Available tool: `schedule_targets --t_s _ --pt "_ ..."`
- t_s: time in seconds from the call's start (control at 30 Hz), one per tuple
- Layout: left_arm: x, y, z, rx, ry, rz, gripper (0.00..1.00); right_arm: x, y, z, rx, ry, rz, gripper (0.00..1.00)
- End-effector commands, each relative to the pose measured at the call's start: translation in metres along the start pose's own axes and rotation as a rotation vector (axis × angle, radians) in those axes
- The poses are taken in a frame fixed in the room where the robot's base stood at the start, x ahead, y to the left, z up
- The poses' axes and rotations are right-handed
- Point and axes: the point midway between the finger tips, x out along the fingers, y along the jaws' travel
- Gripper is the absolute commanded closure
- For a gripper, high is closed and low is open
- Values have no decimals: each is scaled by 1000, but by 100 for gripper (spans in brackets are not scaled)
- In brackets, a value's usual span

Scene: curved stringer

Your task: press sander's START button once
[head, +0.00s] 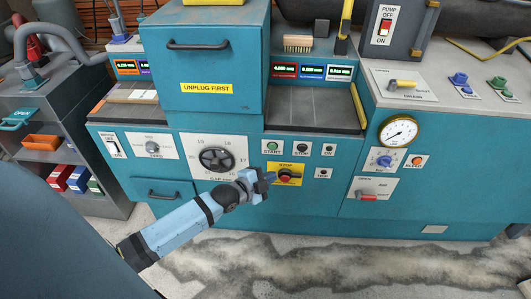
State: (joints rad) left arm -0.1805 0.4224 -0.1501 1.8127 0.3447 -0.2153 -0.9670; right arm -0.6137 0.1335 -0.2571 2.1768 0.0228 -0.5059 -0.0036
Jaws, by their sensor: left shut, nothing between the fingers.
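The sander is a teal machine with a front control panel (345,170). Its green START button (272,146) sits on a white plate right of the black handwheel (216,159). My left gripper (269,180) is shut and empty. In the picture it is just below the START button, beside the left edge of the yellow plate with the red STOP button (285,176). The START button is in plain view. I cannot tell how far the fingertips are from the panel. My right gripper is not in view.
A pressure gauge (398,131) is on the right. A grey cart (45,140) stands at the left. The floor in front is clear.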

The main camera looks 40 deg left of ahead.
Motion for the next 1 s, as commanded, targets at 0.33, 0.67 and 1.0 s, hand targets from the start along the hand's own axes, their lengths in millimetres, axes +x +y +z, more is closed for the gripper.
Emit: schedule_targets --t_s 0.33,0.67,1.0 --pt "1 -2 1 10 1 -3 100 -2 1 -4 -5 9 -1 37" --pt "20 -11 16 11 1 -5 100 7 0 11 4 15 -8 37" --pt "51 -37 38 12 0 -4 100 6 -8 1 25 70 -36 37"
